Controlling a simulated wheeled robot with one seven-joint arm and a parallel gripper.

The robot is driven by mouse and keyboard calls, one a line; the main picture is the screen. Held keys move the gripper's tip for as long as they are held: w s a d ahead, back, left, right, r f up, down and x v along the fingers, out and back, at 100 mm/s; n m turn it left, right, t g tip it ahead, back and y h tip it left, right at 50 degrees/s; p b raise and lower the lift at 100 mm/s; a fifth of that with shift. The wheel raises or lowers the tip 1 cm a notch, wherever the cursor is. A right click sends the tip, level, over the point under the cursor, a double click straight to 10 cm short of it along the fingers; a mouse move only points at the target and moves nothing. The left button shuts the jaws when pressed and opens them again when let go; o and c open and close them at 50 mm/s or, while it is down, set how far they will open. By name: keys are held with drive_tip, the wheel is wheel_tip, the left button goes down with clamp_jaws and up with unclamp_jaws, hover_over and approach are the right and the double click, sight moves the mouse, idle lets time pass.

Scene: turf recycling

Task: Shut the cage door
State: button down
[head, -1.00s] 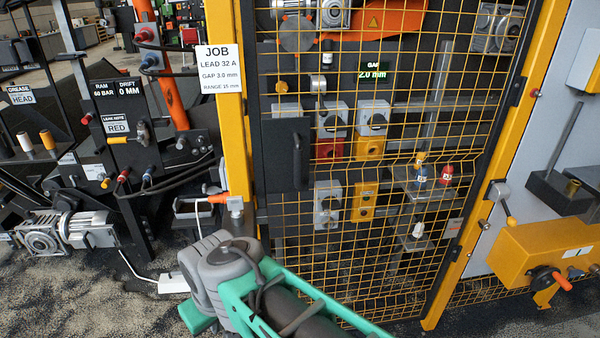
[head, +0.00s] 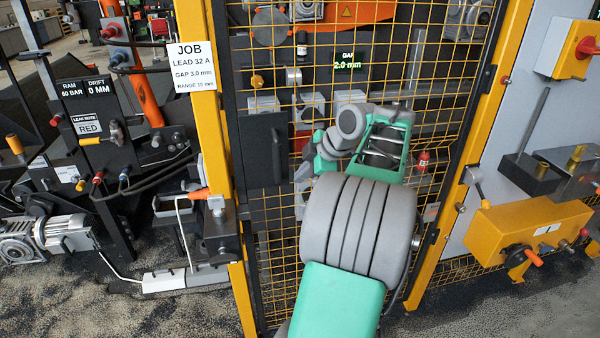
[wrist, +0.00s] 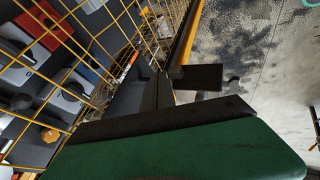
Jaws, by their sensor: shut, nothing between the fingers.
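The cage door (head: 455,150) is a yellow wire mesh panel in a dark frame, between two yellow posts. It looks upright and close to its posts; I cannot tell whether a gap remains. A black handle plate (head: 265,150) is on its left side. My green and grey arm rises in front of the mesh and hides its middle and lower part. The mesh also shows at the left of the wrist view (wrist: 75,45). My gripper (wrist: 160,82) is shut and empty beside the mesh. Its fingertips are not clear in the head view, and contact is unclear.
The left yellow post (head: 208,130) carries a white job sign (head: 191,66). Black machinery with a motor (head: 45,238) stands left of it. A yellow box (head: 530,228) with an orange handle juts out at the right. Carpeted floor is open at the lower left.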

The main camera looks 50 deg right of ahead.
drive_tip(key=w+f, duration=0.1)
drive_tip(key=w, duration=0.1)
drive_tip(key=w+d+f+p, duration=0.1)
drive_tip(key=w+f, duration=0.1)
drive_tip(key=w+f+p, duration=0.1)
drive_tip(key=w+f, duration=0.1)
drive_tip(key=w, duration=0.1)
drive_tip(key=shift+d+f, duration=0.2)
drive_tip(key=shift+d, duration=0.05)
drive_tip(key=shift+w+d+f, duration=0.1)
drive_tip(key=shift+w+d, duration=0.1)
drive_tip(key=shift+w, duration=0.05)
